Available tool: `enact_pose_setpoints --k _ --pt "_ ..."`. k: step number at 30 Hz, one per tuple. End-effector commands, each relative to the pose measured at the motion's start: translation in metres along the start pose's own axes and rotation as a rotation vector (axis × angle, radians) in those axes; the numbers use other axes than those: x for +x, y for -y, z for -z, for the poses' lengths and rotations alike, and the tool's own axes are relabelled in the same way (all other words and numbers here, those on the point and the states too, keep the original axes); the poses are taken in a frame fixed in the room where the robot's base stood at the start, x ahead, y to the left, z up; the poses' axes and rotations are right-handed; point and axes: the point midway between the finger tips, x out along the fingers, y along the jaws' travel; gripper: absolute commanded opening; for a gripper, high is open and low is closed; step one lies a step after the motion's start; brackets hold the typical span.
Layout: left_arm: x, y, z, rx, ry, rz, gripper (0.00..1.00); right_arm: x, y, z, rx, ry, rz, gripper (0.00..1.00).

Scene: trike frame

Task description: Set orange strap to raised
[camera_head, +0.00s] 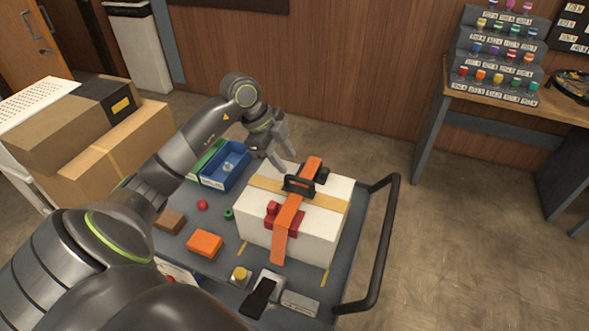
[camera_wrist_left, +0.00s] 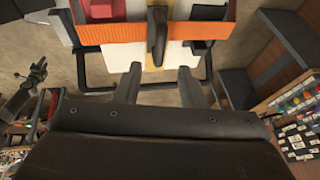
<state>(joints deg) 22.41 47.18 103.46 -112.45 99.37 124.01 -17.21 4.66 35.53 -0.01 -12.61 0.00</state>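The orange strap (camera_head: 286,221) runs over the top of a white box (camera_head: 323,222) and hangs down its front face. A black buckle or handle (camera_head: 299,186) stands across the strap, with a red block (camera_head: 273,211) beside it. My left gripper (camera_head: 282,167) is just behind and left of the buckle, apart from it as far as I can tell. In the left wrist view, the fingers (camera_wrist_left: 158,88) are spread with nothing between them. The orange strap (camera_wrist_left: 110,32) and a black upright piece (camera_wrist_left: 157,38) lie beyond the fingertips. My right gripper is not in view.
The box stands on a grey cart (camera_head: 177,242) with a black handle rail (camera_head: 386,230) on the right. A blue bin (camera_head: 225,168), an orange block (camera_head: 204,243) and a yellow button (camera_head: 240,275) are on it. Cardboard boxes (camera_head: 105,165) stand left; a workbench (camera_head: 500,105) stands right.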

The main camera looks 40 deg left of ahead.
Motion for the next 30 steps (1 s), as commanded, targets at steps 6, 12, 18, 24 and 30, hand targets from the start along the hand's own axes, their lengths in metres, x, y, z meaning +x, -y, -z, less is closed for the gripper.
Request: enact_pose_setpoints --k 6,12,18,24,30 --pt "0.036 -0.001 0.001 -0.002 -0.003 -0.004 0.36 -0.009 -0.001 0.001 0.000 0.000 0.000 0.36" --pt "0.058 0.000 0.001 -0.001 -0.002 -0.001 0.36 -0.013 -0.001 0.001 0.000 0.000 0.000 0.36" --pt "0.065 0.000 0.000 0.001 0.001 -0.001 0.36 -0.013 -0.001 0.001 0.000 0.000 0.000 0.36" --pt "0.065 0.000 0.000 0.001 0.001 0.000 0.36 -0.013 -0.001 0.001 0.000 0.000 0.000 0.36" --pt "0.064 0.000 0.000 0.001 0.000 0.000 0.10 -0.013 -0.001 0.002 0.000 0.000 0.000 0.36"
